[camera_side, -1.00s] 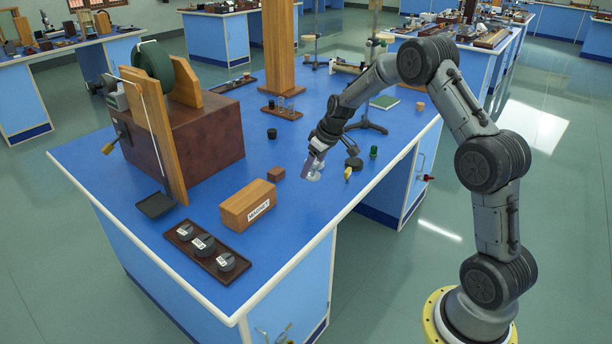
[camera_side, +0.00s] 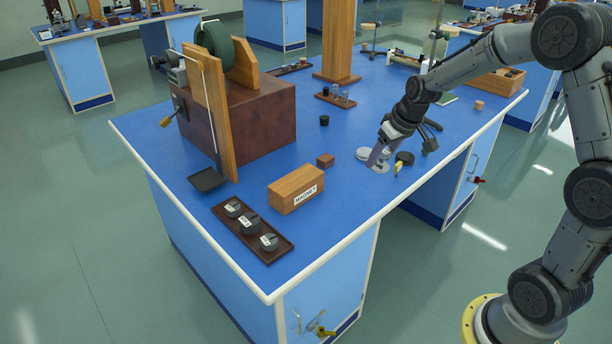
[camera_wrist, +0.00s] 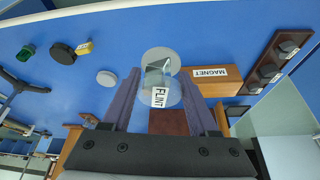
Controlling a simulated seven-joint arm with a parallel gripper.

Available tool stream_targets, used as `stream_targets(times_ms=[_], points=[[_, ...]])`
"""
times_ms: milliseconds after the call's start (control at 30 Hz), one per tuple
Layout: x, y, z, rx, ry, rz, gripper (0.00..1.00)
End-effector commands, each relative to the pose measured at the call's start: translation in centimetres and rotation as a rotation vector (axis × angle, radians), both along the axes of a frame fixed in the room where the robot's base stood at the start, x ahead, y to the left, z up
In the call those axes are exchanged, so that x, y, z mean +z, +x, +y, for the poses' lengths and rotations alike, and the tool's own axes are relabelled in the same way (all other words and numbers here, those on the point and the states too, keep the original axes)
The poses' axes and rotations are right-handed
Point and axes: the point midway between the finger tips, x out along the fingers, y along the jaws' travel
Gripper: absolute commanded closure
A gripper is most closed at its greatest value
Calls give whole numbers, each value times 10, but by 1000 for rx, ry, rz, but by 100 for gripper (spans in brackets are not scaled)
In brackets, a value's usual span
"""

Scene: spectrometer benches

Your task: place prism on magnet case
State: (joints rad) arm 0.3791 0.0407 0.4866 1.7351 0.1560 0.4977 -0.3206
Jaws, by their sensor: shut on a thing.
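The glass prism (camera_wrist: 155,76) shows in the wrist view between my fingers, with a white "FLINT" label. My gripper (camera_wrist: 158,84) is shut on it; in the side view my gripper (camera_side: 380,157) points down near the middle of the bench's near part. Pale round discs show around and beneath the prism; I cannot tell whether it touches them. The magnet case (camera_side: 296,189) is a wooden block with a "MAGNET" label, left of and nearer than my gripper. Its top looks bare. It also shows right of the prism in the wrist view (camera_wrist: 219,87).
A small brown block (camera_side: 326,160) lies between my gripper and the case. A tray of weights (camera_side: 252,232) is left of the case. A black disc (camera_side: 404,158) and a yellow piece (camera_side: 398,169) lie right of my gripper. The large brown box (camera_side: 235,125) stands behind.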

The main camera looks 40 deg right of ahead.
Motion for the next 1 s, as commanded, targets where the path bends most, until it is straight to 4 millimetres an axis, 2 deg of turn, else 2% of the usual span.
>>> stream_targets(times_ms=[200,400,533,633,1000], points=[[40,32,67,46,-3,-5,100],[57,45,112,152,-1,-3,100],[56,50,124,178,-1,-1,100],[49,64,124,182,0,1,100],[13,141,119,181,0,1,100]])
